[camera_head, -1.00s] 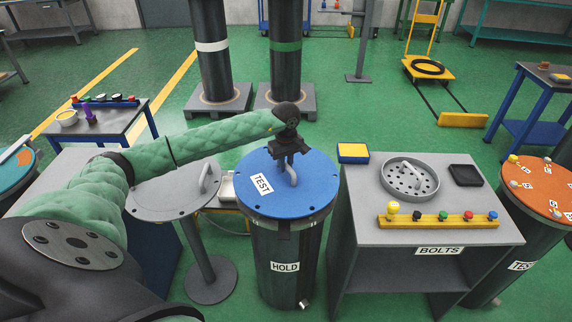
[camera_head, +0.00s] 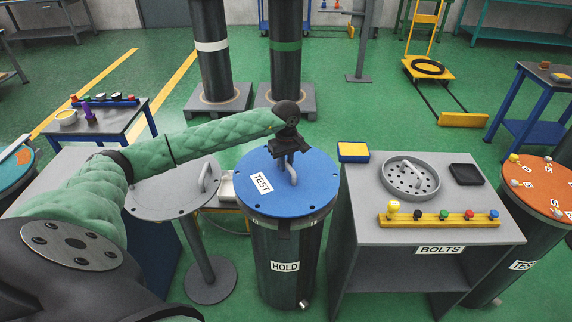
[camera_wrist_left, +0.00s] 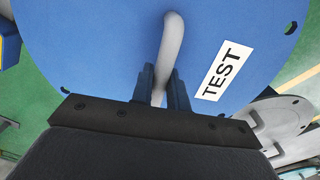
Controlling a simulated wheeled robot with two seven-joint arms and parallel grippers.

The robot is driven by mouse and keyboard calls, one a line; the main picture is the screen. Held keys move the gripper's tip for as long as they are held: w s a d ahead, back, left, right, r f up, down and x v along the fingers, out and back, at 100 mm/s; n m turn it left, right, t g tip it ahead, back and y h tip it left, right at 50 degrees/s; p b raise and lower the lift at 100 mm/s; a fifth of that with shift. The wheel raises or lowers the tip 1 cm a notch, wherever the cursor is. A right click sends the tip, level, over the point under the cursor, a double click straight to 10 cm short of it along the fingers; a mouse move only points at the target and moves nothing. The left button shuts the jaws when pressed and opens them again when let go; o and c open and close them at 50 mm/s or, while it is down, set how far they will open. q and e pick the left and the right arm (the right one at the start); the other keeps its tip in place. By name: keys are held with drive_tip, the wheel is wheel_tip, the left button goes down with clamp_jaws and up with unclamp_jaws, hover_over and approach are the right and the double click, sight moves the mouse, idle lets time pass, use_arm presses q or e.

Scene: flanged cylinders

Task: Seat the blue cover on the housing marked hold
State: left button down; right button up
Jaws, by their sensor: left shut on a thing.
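The blue cover (camera_head: 310,197) is a round disc with a TEST label and a grey loop handle. It lies level on top of the housing marked HOLD (camera_head: 284,267), a dark upright cylinder, and looks lined up with it. Whether it is fully down on the rim I cannot tell. My left gripper (camera_head: 290,157) is over the cover, shut on its handle. In the left wrist view the fingers (camera_wrist_left: 163,90) stand on both sides of the handle (camera_wrist_left: 168,50), with the blue cover (camera_wrist_left: 110,60) below. My right gripper is not in view.
A grey round plate with a handle (camera_head: 170,192) stands on a post at the left. The BOLTS table (camera_head: 370,232) at the right holds a perforated grey dish (camera_head: 409,178), a yellow bolt rack (camera_head: 438,220) and a black tray (camera_head: 466,174). An orange-topped cylinder (camera_head: 540,185) stands far right.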

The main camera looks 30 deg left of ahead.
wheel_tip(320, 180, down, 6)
drive_tip(key=b, duration=0.6)
idle(7.1)
